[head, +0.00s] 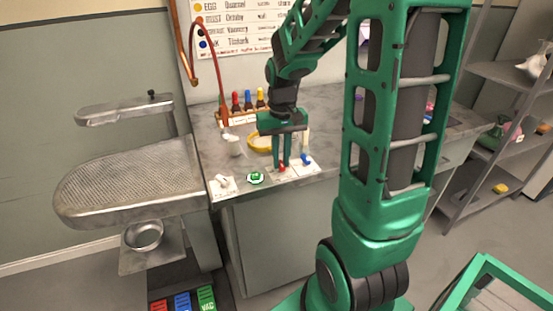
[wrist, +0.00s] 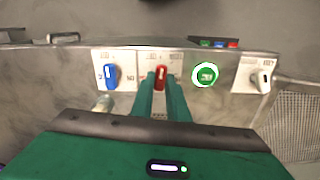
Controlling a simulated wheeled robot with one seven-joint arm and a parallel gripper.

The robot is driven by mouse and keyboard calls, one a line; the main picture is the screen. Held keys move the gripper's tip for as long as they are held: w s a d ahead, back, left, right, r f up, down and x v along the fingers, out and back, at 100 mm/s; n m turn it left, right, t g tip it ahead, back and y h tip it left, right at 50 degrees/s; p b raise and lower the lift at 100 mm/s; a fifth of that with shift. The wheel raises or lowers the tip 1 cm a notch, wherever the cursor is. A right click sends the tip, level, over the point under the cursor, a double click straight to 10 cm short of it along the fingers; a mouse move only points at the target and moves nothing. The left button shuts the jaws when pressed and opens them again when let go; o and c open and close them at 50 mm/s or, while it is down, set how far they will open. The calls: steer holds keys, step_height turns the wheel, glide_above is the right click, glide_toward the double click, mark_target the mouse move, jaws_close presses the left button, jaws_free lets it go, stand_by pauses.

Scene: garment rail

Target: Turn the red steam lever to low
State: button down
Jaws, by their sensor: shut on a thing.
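The red steam lever (wrist: 161,77) sits on a white labelled plate on the counter's front strip. In the wrist view it stands roughly upright, between my green fingertips. My gripper (wrist: 160,84) is shut on the red lever. In the head view my gripper (head: 281,165) reaches down to the counter's front edge, and the red lever (head: 282,168) shows as a small spot at its tips. The plate's markings are too small to read and partly hidden by the fingers.
A blue lever (wrist: 110,75) and a green lit button (wrist: 206,74) flank the red lever closely. A white lever (wrist: 262,79) is further right in the wrist view. Bottles (head: 248,99) and a yellow ring (head: 259,142) stand behind. A perforated ironing board (head: 130,180) is at left.

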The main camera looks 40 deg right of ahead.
steer(key=m, duration=0.3)
steer(key=shift+w+a+m, duration=0.1)
steer(key=shift+a+m, duration=0.1)
steer(key=shift+m, duration=1.8)
steer(key=shift+w+r, duration=0.1)
steer(key=c, duration=1.8)
jaws_free()
steer(key=shift+o, duration=0.4)
steer(key=shift+m, duration=0.3)
steer(key=shift+d, duration=0.1)
step_height(320, 180, up, 11)
steer(key=shift+f, duration=0.2)
